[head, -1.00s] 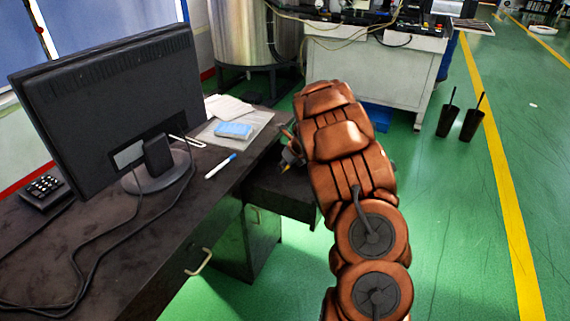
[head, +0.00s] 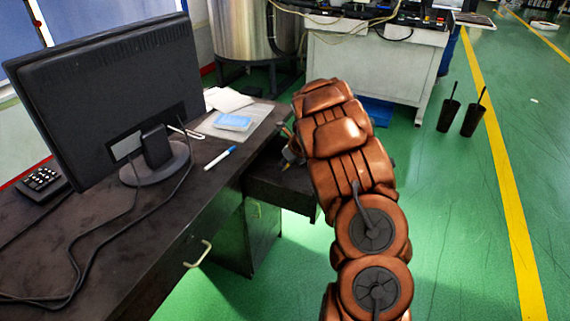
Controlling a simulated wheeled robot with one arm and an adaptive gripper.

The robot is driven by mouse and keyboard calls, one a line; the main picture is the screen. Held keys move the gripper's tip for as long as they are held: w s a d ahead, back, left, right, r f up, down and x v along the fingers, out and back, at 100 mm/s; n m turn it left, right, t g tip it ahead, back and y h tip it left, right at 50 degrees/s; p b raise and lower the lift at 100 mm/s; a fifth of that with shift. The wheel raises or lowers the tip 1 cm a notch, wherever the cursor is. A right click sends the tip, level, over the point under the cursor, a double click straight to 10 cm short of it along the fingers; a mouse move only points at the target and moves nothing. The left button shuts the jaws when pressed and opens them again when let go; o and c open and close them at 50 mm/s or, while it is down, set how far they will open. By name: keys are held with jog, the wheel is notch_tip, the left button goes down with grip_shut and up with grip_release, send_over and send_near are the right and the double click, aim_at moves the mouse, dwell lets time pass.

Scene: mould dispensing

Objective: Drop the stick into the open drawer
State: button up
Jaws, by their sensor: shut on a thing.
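The open drawer (head: 282,190) sticks out from the dark desk on its right side, near the picture's middle. My gripper (head: 289,158) is mostly hidden behind my brown arm; only its left edge shows, over the drawer. It is shut on the stick. A thin brownish piece (head: 285,132) shows at the arm's left edge, which seems to be part of the stick. The rest of the stick is hidden. I cannot tell how high it is above the drawer floor.
A black monitor (head: 110,100), a blue-white pen (head: 220,158), a blue packet (head: 233,122) and papers lie on the desk (head: 140,235). A white workbench (head: 375,65) stands behind. Two black bins (head: 448,115) stand on the green floor to the right.

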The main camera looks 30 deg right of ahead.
jog(key=shift+f+b, duration=0.6)
jog(key=shift+f, duration=0.35)
jog(key=o, duration=1)
jog(key=shift+r, duration=0.1)
jog(key=a+v, duration=0.1)
jog(key=v, duration=1)
jog(key=shift+s+d+r, duration=0.2)
jog(key=shift+d+r, duration=0.2)
jog(key=shift+d, duration=0.1)
